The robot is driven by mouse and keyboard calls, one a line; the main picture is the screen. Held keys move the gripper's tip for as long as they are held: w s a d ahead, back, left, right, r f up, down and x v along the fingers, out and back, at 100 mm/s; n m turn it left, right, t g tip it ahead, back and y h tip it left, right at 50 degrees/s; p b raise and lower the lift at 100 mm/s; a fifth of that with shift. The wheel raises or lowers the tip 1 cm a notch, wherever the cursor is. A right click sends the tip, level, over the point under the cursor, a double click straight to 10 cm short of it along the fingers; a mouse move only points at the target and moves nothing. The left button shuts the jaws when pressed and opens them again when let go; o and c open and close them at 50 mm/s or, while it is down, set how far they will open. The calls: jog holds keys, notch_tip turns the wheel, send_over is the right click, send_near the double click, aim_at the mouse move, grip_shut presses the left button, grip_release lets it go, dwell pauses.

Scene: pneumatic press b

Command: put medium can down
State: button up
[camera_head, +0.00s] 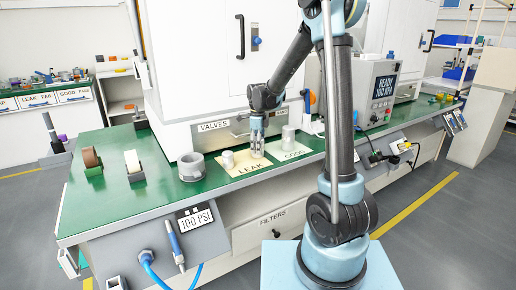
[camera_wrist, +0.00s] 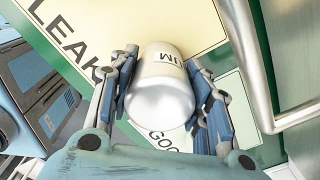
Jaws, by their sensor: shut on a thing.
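My gripper (camera_head: 257,147) is shut on a silver can and points down over the LEAK mat (camera_head: 246,174), at its right part near the GOOD mat (camera_head: 302,153). I cannot tell whether the can's base touches the mat. In the head view the can is mostly hidden by the fingers. A small pale can (camera_head: 228,160) stands on the left part of the LEAK mat. Another pale can (camera_head: 288,138) stands on the GOOD mat.
A grey ring-shaped holder (camera_head: 191,167) stands left of the LEAK mat on the green bench (camera_head: 110,205). Two tape rolls (camera_head: 91,160) are farther left. The drawer handle (camera_head: 240,132) is close behind my gripper. The press control box (camera_head: 376,88) is at right.

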jog(key=o, duration=1.5)
